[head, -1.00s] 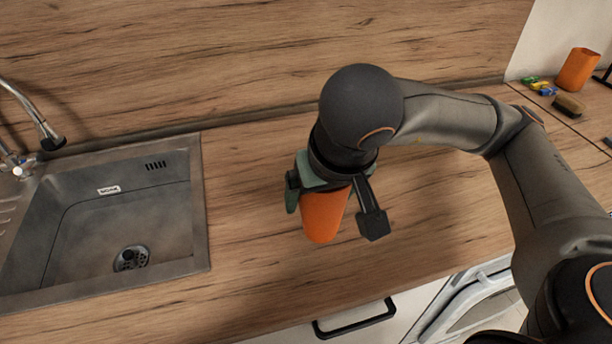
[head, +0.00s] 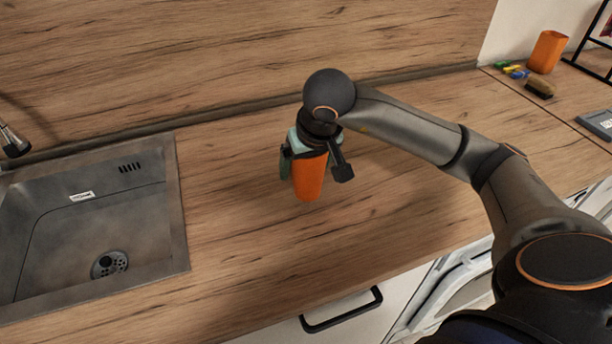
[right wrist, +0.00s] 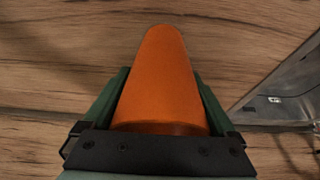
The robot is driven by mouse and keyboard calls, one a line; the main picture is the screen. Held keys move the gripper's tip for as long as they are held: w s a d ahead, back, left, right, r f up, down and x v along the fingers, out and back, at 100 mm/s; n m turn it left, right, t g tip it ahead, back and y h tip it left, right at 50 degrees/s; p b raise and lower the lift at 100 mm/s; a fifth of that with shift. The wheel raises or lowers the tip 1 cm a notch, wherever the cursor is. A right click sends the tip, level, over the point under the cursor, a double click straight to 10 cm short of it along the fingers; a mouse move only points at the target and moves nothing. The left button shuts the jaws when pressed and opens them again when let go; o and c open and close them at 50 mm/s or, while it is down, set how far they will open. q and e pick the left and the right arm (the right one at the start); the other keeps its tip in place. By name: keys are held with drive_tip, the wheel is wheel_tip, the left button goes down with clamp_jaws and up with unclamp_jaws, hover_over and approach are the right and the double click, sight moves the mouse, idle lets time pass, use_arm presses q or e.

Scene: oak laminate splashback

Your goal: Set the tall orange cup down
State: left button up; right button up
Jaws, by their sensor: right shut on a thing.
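The tall orange cup (head: 309,180) is held by my right gripper (head: 312,162) over the wooden counter, to the right of the sink. In the head view it looks close to upright, and I cannot tell whether its base touches the counter. In the right wrist view the cup (right wrist: 162,80) lies between the two green fingers of the right gripper (right wrist: 160,98), which are shut on its sides. My left gripper is not in view.
The steel sink (head: 178,220) lies to the left of the cup. A second orange container (head: 548,51), small coloured items (head: 512,70) and a brush (head: 539,88) are at the back right. The counter (head: 400,215) around the cup is clear.

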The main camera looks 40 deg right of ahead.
sight(306, 178)
drive_tip(key=shift+w+d+f, duration=0.2)
drive_tip(key=shift+f, duration=0.2)
drive_tip(key=shift+w+d+f+p, duration=0.15)
drive_tip(key=shift+f+p, duration=0.15)
drive_tip(key=shift+f, duration=1.4)
drive_tip(key=shift+f, duration=0.15)
drive_tip(key=o, duration=0.9)
drive_tip(key=shift+o, duration=0.5)
